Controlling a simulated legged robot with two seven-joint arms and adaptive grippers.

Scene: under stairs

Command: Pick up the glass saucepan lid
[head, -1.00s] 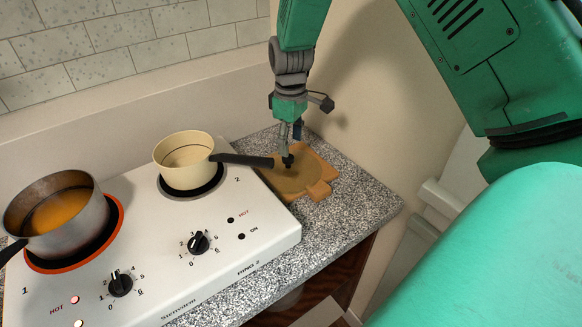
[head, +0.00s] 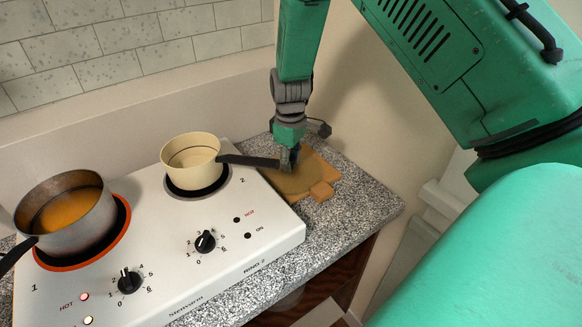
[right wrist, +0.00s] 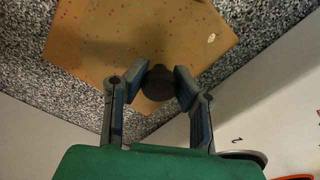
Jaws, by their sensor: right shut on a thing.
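The glass saucepan lid (head: 291,184) lies flat over a wooden board on the granite counter, right of the stove. Its clear disc looks brownish from the board beneath. Its dark round knob (right wrist: 158,83) shows between the fingers in the right wrist view. My right gripper (head: 290,160) points down at the lid's middle, shut on the knob; it also shows in the right wrist view (right wrist: 159,76). In the head view the gripper and a pan handle hide the knob and part of the lid. My left gripper is not in view.
The cream saucepan (head: 191,172) stands on the rear burner, its dark handle (head: 250,161) reaching beside my right gripper. A grey pot (head: 66,222) with orange contents sits on the left burner. The wooden board (head: 322,190) lies near the wall and counter edge.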

